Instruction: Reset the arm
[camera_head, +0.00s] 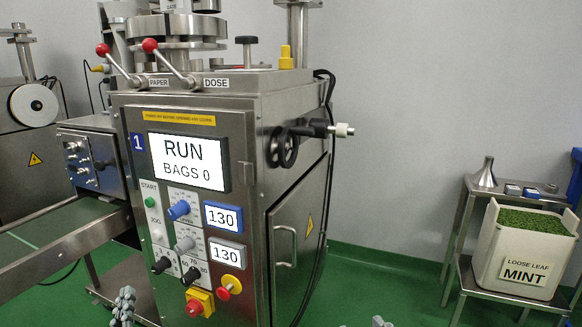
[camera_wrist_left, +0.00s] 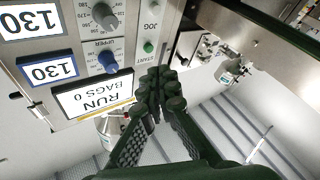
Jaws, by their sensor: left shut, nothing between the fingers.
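My left gripper (camera_head: 124,306) shows at the bottom edge of the head view, in front of the lower left of the teabag machine (camera_head: 297,213). Its fingertips are together and empty, apart from the panel. In the left wrist view the two dark fingers (camera_wrist_left: 158,88) meet at their tips, with nothing between them. The machine's screen (camera_head: 187,162) reads RUN, BAGS 0. The green START button (camera_head: 150,202) and the knobs stand clear of the gripper. A small grey tip (camera_head: 380,322) at the bottom edge looks like my right gripper; its fingers are mostly cut off.
Two red-knobbed levers (camera_head: 150,46), marked PAPER and DOSE, stick up on top. A handwheel (camera_head: 288,148) juts out at the right side. A conveyor (camera_head: 65,232) runs at the left. A tub marked MINT (camera_head: 497,243) stands on a low rack at right. Green floor between is clear.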

